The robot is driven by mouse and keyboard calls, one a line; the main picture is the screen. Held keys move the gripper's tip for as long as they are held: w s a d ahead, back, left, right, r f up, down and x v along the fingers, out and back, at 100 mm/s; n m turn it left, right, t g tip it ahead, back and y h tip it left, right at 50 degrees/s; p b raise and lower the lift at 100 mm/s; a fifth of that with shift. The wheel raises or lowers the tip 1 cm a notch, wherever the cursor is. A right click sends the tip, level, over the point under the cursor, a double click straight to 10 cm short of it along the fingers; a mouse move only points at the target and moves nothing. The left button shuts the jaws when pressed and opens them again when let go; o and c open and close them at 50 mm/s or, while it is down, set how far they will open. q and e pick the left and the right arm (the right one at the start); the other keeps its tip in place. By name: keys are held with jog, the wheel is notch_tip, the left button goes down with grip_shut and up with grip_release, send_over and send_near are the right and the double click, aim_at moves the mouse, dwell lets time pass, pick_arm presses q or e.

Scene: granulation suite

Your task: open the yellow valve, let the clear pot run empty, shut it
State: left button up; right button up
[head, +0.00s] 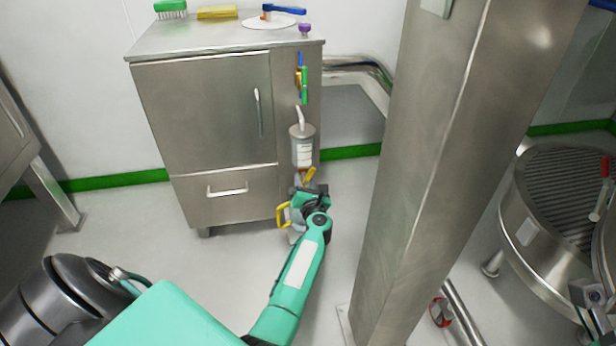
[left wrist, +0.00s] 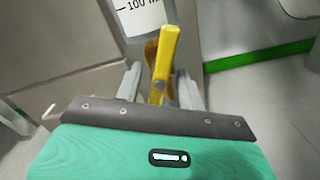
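The clear pot (head: 302,133), with a pale scale label, hangs upright on the right side of the steel cabinet. Its lower part with a "100" mark shows in the left wrist view (left wrist: 140,14). I cannot make out a liquid level. The yellow valve (head: 309,174) sits below the pot; its handle (left wrist: 167,48) rises upright, slightly tilted, in the left wrist view. My left gripper (left wrist: 160,88) is at the handle, one finger on each side, with gaps showing. The valve's lower part is hidden by the gripper. A piece of my right arm shows at the lower right edge; its fingers are unclear.
A yellow loop handle (head: 284,214) shows beside my left gripper, its body mostly hidden. The steel cabinet (head: 205,115) stands behind, with brushes and a white disc (head: 268,22) on top. A steel column (head: 425,150) stands right of my left arm. A round steel vessel (head: 530,255) is farther right.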

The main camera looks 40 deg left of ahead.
pick_arm(q)
jog(key=shift+a, duration=0.1)
grip_shut()
jog(key=shift+r, duration=0.1)
